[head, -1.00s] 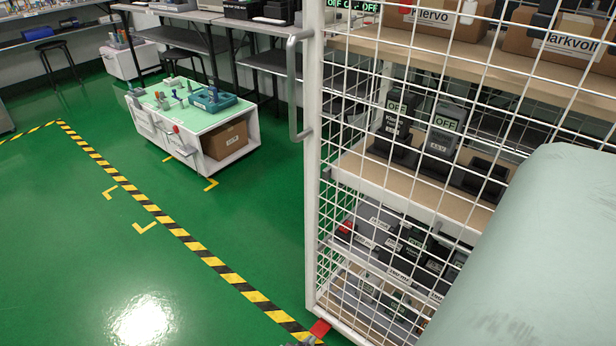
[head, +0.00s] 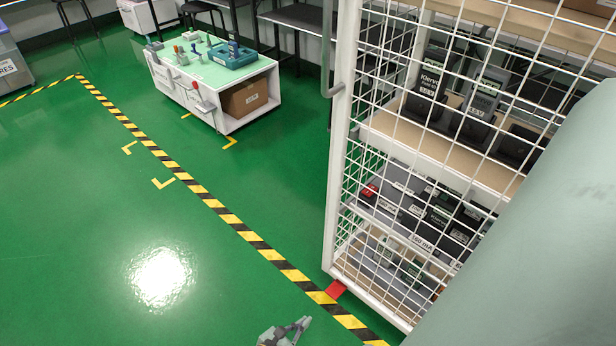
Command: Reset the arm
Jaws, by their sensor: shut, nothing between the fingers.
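My gripper (head: 291,328) shows at the bottom edge of the head view, low over the green floor near the striped tape. Its grey fingers look closed together with nothing held. The rest of the gripper is cut off by the frame. A large pale grey-green part of my arm fills the lower right and hides part of the cage shelf.
A white wire cage shelf (head: 344,150) with handheld testers (head: 478,105) stands close on the right. A white cart (head: 205,104) with a teal tray (head: 232,56) and a cardboard box (head: 244,97) stands at the back. Yellow-black tape (head: 208,198) crosses the floor; the left floor is clear.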

